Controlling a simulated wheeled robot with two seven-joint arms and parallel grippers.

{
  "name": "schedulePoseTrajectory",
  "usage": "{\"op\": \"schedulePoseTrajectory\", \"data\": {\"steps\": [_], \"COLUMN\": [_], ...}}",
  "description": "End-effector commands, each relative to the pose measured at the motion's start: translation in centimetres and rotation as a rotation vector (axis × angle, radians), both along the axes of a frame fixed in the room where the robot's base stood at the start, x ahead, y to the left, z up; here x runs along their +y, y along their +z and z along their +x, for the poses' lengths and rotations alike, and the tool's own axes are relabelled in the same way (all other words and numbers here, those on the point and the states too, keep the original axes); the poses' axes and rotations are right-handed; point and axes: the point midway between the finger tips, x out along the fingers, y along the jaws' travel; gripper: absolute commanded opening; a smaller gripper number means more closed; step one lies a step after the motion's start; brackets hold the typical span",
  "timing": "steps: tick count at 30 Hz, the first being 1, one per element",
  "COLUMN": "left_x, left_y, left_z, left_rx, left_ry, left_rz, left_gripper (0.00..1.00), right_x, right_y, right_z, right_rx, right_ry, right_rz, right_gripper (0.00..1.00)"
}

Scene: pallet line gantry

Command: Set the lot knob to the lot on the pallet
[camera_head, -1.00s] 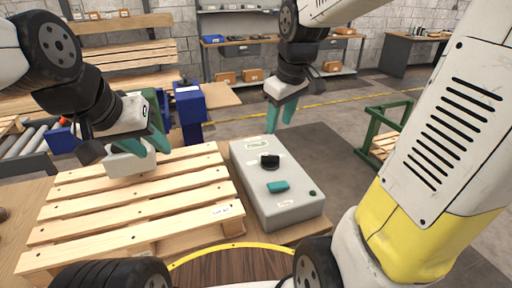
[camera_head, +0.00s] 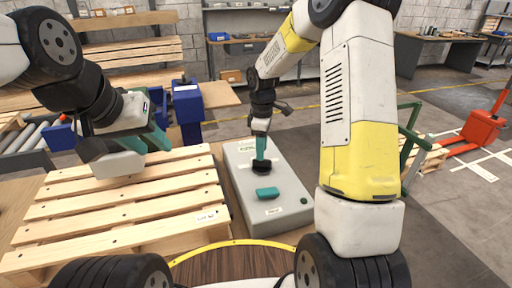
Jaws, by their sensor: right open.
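The black lot knob (camera_head: 261,169) sits on top of a grey control box (camera_head: 289,211), partly hidden by my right gripper. My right gripper (camera_head: 260,163) is open, pointing down, with its teal fingers at the knob. I cannot tell whether they touch it. A teal handle or switch (camera_head: 267,193) lies in front of the knob. The wooden pallet (camera_head: 150,205) lies left of the box and carries a small white lot label (camera_head: 207,217), too small to read surely. My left gripper (camera_head: 160,139) hangs over the pallet's far part; its finger gap is unclear.
A blue post (camera_head: 188,112) stands behind the pallet. A roller conveyor (camera_head: 25,140) is at the far left. A green frame (camera_head: 411,140) and a red pallet jack (camera_head: 481,128) stand on the floor at right. My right arm covers the area right of the box.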

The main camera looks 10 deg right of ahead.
Motion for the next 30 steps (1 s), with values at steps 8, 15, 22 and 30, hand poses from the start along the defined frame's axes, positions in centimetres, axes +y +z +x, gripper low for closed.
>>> {"op": "schedulePoseTrajectory", "data": {"steps": [8,15,22,30], "left_x": [0.0,0.0,0.0,0.0], "left_y": [0.0,0.0,0.0,0.0], "left_z": [0.0,0.0,0.0,0.0], "left_rx": [0.0,0.0,0.0,0.0], "left_ry": [0.0,0.0,0.0,0.0], "left_rz": [0.0,0.0,0.0,0.0], "left_gripper": [0.36,0.36,0.36,0.36], "right_x": [0.0,0.0,0.0,0.0], "right_y": [-3.4,-3.8,-3.8,-3.8], "right_z": [-0.1,0.0,-0.1,0.0], "right_rx": [0.001,0.0,0.0,0.0], "right_ry": [-0.001,-0.001,-0.002,-0.004], "right_rz": [-0.001,0.0,0.0,0.0], "right_gripper": [0.42,0.42,0.14,0.0]}}
